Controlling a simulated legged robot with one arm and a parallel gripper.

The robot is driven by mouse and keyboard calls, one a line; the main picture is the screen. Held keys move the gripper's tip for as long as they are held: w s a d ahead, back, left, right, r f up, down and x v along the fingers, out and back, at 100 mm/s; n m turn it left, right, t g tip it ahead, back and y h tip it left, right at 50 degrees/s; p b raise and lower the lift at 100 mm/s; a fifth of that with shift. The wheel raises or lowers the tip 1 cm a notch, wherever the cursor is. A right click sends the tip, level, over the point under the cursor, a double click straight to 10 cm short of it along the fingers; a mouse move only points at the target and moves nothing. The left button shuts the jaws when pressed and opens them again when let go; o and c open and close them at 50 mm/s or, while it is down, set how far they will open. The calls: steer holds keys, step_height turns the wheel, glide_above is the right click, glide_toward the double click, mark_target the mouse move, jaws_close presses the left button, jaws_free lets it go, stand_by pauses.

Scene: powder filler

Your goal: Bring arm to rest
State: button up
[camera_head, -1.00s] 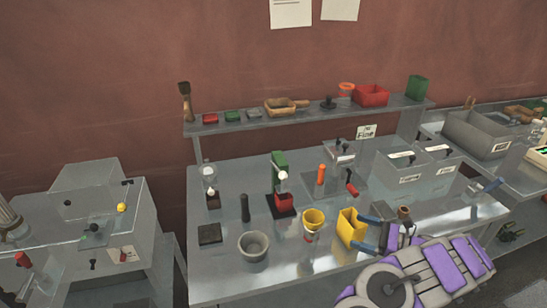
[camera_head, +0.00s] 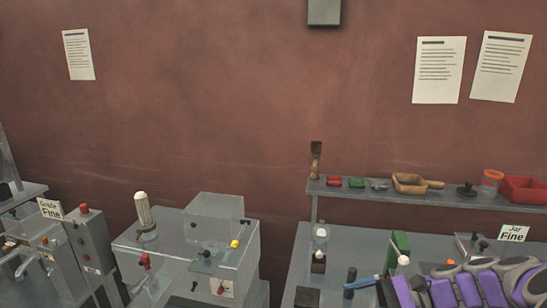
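My arm, purple and grey, crosses the bottom right corner and points left over the workbench (camera_head: 330,240). At its end is my gripper (camera_head: 364,284), low in the picture. One blue finger shows beside a dark upright cylinder; I cannot tell whether they touch. The other finger is not clearly visible, so its opening and anything between the fingers are hidden. The arm covers much of the bench's front.
A shelf (camera_head: 460,197) above the bench holds a brush (camera_head: 316,160), a wooden scoop (camera_head: 410,184) and a red bin (camera_head: 524,189). A green block (camera_head: 398,250) stands close behind my gripper. A grey machine (camera_head: 212,245) with a yellow knob stands left.

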steer(key=s+a+n+g+h, duration=0.4)
steer(key=s+a+n+h, duration=0.3)
steer(key=s+a, duration=0.6)
steer(key=s+d+f+n+h, duration=0.2)
steer(key=s+d+h, duration=0.1)
steer(key=s, duration=0.4)
steer(key=s+d+f+n+t+h+b, duration=0.1)
steer(key=s+d+n+h, duration=0.2)
steer(key=s, duration=0.4)
steer(key=shift+s+f+h, duration=0.15)
steer(key=shift+f+h, duration=0.2)
steer(key=shift+h, duration=0.25)
steer(key=shift+c, duration=0.3)
